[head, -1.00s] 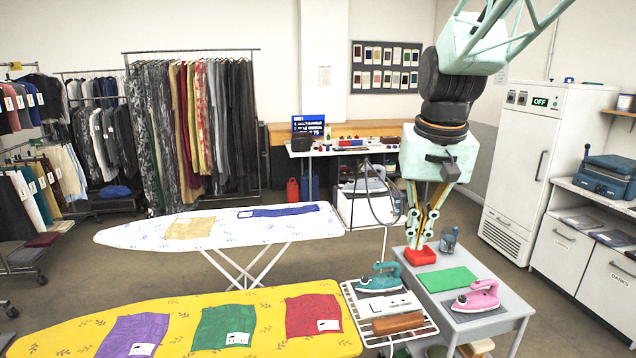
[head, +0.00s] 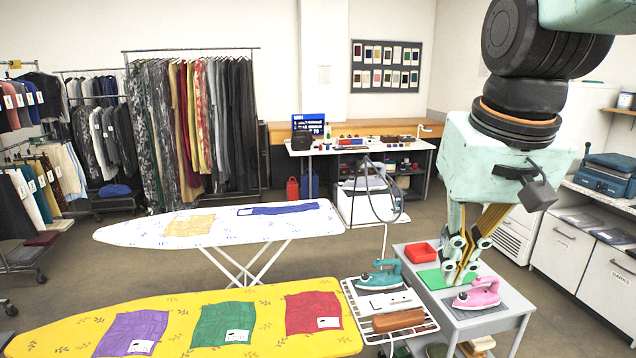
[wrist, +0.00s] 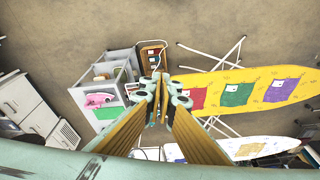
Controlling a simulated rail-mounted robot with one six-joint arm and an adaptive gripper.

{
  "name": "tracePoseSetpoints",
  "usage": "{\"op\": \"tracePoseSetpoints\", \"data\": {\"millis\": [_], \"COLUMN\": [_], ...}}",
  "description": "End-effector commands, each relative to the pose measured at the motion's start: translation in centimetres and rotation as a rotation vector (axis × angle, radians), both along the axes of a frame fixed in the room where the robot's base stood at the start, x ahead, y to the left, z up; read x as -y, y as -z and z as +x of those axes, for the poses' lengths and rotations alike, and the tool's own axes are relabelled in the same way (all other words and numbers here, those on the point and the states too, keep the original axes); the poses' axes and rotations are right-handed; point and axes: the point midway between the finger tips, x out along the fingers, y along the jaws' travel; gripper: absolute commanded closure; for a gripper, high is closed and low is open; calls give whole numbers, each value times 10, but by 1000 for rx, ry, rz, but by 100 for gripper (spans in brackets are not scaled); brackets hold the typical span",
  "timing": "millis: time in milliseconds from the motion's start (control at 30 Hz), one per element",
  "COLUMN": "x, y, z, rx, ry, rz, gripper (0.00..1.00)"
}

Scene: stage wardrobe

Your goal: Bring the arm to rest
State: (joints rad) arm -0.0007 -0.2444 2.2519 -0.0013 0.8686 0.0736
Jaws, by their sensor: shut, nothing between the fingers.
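My gripper (head: 460,277) points down above the small grey table (head: 493,322). Its fingertips are close together with nothing between them. In the head view they overlap the right part of the green mat (head: 430,280), just behind the pink iron (head: 477,293). In the wrist view my gripper (wrist: 160,82) also shows shut and empty, high above the floor. The pink iron (wrist: 99,99) stands to its left there.
A red tray (head: 421,252) stands behind the green mat. A teal iron (head: 383,275) rests on a wire rack left of the table. The yellow ironing board (head: 260,342) and white ironing board (head: 215,233) fill the left. White cabinets (head: 590,255) stand right.

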Motion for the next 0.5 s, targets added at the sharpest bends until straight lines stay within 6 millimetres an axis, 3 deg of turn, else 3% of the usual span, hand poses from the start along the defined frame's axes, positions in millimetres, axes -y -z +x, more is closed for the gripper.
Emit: {"op": "tracePoseSetpoints", "data": {"millis": [500], "x": [0], "y": [10], "z": [-91], "rx": [39], "ry": [-34], "rz": [-10], "gripper": [100]}}
